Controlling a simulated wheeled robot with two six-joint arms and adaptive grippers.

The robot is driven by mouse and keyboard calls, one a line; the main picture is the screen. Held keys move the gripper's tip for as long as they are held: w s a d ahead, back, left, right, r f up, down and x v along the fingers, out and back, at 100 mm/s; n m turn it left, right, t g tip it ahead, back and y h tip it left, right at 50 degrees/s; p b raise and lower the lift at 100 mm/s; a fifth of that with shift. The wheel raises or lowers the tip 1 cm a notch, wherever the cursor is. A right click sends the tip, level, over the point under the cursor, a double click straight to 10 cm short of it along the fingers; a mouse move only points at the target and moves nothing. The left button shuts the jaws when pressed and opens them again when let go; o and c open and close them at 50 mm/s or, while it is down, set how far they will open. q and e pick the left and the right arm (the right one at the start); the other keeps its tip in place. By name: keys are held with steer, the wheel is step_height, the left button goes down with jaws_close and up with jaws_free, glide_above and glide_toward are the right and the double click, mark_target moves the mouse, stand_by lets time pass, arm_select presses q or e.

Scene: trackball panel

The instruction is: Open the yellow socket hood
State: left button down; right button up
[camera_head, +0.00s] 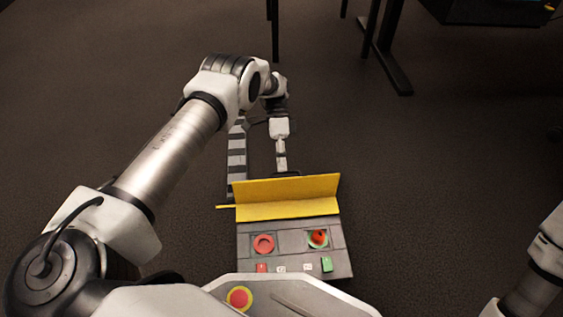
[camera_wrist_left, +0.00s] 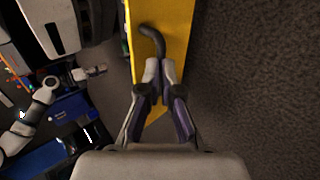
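The yellow socket hood (camera_head: 288,189) spans the far side of the grey panel (camera_head: 290,240), its upper face tilted up from a lower yellow strip. In the left wrist view the hood (camera_wrist_left: 172,28) is a yellow sheet with a dark curved handle (camera_wrist_left: 150,36). My left gripper (camera_wrist_left: 159,68) has its fingertips close together at the handle's end, and they look shut on it. In the head view my left arm reaches around to the hood's far side, where the fingertips are mostly hidden. My right gripper is out of view.
The panel carries a red ring (camera_head: 263,244), a red-and-green round part (camera_head: 318,238) and small red, white and green buttons. Dark table legs (camera_head: 388,60) stand at the back. Dark floor is clear around the panel's right side.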

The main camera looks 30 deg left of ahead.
arm_select(q)
steer(key=shift+x, duration=0.95)
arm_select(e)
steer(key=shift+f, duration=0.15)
arm_select(q)
steer(key=c, duration=1.2)
jaws_free()
steer(key=shift+w+d+f, duration=0.1)
steer(key=shift+c, duration=0.2)
steer(key=shift+f, duration=0.25)
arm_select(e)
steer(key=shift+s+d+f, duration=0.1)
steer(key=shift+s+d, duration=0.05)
arm_select(q)
steer(key=v, duration=0.7)
steer(key=shift+w+r, duration=0.25)
steer(key=shift+r, duration=0.1)
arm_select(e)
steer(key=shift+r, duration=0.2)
